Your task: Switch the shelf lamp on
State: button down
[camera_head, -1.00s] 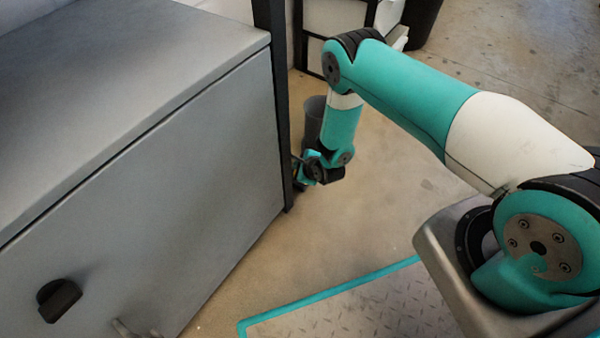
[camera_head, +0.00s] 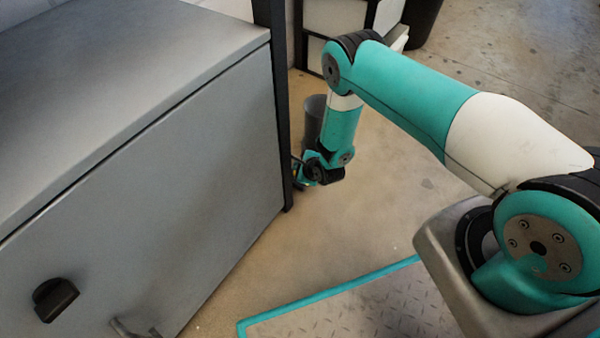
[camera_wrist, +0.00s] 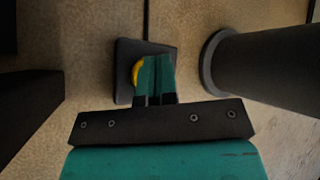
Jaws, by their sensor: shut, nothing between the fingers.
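My gripper shows in the wrist view (camera_wrist: 155,77) with its teal fingers together and nothing held. It is in front of a dark square plate (camera_wrist: 126,55) with a yellow curved part (camera_wrist: 137,72) beside the fingers. The fingers hide part of the plate, and I cannot tell whether they touch it. A thin dark line runs up from the plate. In the head view my gripper (camera_head: 301,172) is low beside a black post, small and partly hidden. I see no lamp or lamp light in either view.
A grey cabinet (camera_head: 190,150) with a black knob (camera_head: 55,299) and a handle (camera_head: 132,328) fills the left. The black post (camera_head: 277,100) stands at its corner. A dark grey cylinder (camera_wrist: 265,60) is close right of the fingers. Open floor (camera_head: 390,215) lies right of the post.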

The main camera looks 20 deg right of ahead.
jog(key=shift+f+b, duration=0.35)
jog(key=shift+f, duration=0.2)
dwell(0.6)
jog(key=shift+r, duration=0.15)
jog(key=shift+r+p, duration=0.8)
jog(key=shift+p, duration=0.1)
notch_tip(320, 180, up, 6)
jog(key=p, duration=0.5)
